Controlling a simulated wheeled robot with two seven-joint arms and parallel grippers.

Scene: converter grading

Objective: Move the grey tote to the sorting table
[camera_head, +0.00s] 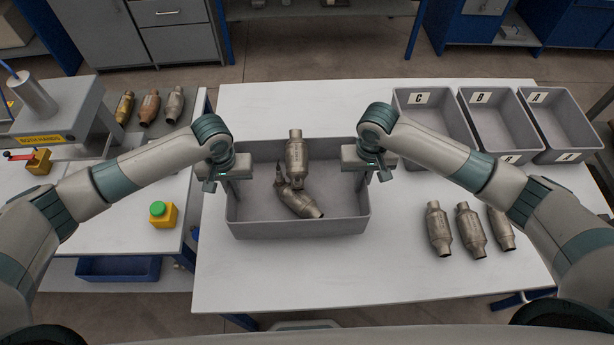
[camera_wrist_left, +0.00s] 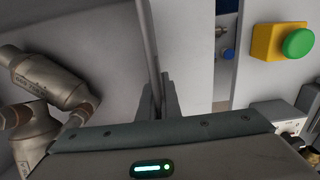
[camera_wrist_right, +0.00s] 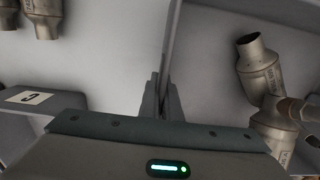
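The grey tote (camera_head: 345,225) is over the middle of the white table (camera_head: 300,278), level; I cannot tell whether its base touches the top. Two metal converters (camera_head: 296,158) (camera_head: 300,203) lie inside it. My left gripper (camera_head: 228,186) is at the tote's left wall, and in the left wrist view its fingers (camera_wrist_left: 160,100) close around the wall's rim. My right gripper (camera_head: 366,180) is at the right wall, with its fingers (camera_wrist_right: 160,100) likewise around the rim. The fingertips' contact is partly hidden in the head view.
Three grey bins (camera_head: 432,108) marked C, B and A stand at the back right. Several loose converters (camera_head: 470,230) lie right of the tote. On the left bench are a green button on a yellow box (camera_head: 162,214), a press-like machine (camera_head: 60,115) and three converters (camera_head: 149,107).

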